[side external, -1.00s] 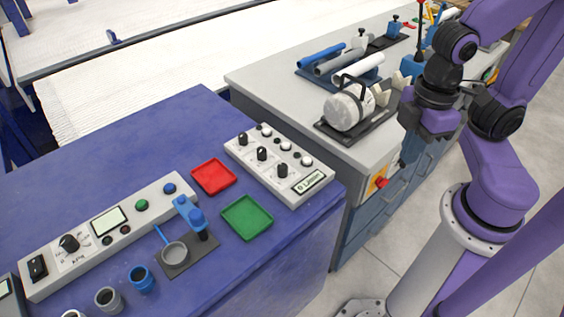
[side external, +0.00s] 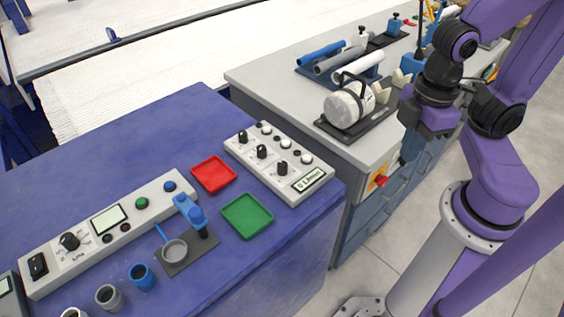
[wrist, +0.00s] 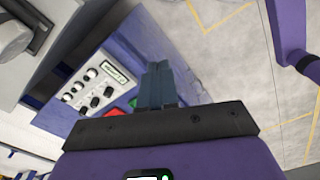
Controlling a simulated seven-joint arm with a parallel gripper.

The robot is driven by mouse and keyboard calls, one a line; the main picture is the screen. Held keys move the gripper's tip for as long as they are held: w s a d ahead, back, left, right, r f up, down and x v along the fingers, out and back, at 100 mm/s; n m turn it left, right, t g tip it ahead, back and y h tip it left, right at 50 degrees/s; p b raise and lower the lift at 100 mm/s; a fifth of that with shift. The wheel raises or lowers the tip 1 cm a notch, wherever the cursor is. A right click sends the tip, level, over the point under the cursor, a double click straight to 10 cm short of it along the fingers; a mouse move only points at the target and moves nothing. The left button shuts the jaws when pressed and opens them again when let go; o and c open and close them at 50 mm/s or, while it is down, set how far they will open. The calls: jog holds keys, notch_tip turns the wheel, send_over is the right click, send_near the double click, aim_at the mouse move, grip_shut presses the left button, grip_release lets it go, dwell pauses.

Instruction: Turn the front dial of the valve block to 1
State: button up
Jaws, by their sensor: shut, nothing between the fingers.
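The valve block is most likely the white block (side external: 280,163) with a row of three black dials and a small display, on the blue bench. The dial nearest the display (side external: 282,168) looks like the front one; its exact setting is too small to read. In the wrist view the block (wrist: 92,88) shows left of my fingers, with the same dial (wrist: 108,91) in sight. My gripper (wrist: 160,82) is shut and empty. In the side view my gripper (side external: 411,148) hangs right of the block, well apart from it, beside the grey cabinet.
A red tray (side external: 213,174) and a green tray (side external: 246,215) lie left of the block. A long control panel (side external: 110,232) and several cups stand further left. The grey cabinet (side external: 300,98) carries pipes and a white cylinder (side external: 345,108) behind the block.

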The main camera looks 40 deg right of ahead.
jog(key=o, duration=1)
jog(key=shift+w+a, duration=0.2)
jog(key=shift+w, duration=0.15)
jog(key=m, duration=1.6)
send_over(282, 163)
notch_tip(282, 163, down, 3)
notch_tip(282, 163, down, 18)
jog(key=shift+r, duration=0.1)
grip_shut()
